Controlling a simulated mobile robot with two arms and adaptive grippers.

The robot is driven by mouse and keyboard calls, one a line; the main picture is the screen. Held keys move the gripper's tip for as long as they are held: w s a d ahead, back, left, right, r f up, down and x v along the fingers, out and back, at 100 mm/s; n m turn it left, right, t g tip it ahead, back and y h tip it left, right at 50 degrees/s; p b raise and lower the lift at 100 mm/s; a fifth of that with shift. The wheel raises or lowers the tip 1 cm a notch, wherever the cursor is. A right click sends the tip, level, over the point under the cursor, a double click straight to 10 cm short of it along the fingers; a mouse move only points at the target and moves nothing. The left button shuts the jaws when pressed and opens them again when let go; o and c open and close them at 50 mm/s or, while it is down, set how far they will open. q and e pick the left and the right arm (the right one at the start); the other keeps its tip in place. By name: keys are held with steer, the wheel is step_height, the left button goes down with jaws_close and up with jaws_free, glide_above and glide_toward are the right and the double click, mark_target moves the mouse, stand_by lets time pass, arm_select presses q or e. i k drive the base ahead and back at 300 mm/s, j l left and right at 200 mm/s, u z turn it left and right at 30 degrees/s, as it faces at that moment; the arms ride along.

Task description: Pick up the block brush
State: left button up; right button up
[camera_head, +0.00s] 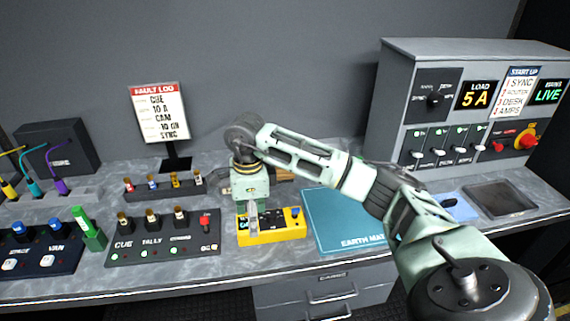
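My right arm reaches in from the right, and its gripper (251,215) points down over the desk, just behind and over the left part of a yellow box. Part of a brown, wood-coloured thing (285,174) shows behind the wrist, to its right. It may be the block brush, but my arm hides much of it and I cannot make out bristles. The fingers are seen almost edge-on, so I cannot tell whether they are open or shut, or whether they hold anything. My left gripper is out of view.
The yellow tester box (286,229) stands at the desk's front edge. A teal earth mat (335,222) lies to its right. A switch panel (163,238) and a small rack of plugs (163,189) are to the left. The grey power cabinet (400,105) stands at the back right.

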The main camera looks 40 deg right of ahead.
mark_target(283, 176)
steer(key=i+l, duration=0.2)
steer(key=l, duration=0.2)
steer(key=i+l, duration=0.15)
steer(key=l, duration=0.2)
steer(key=i+l, duration=0.2)
steer(key=l, duration=0.2)
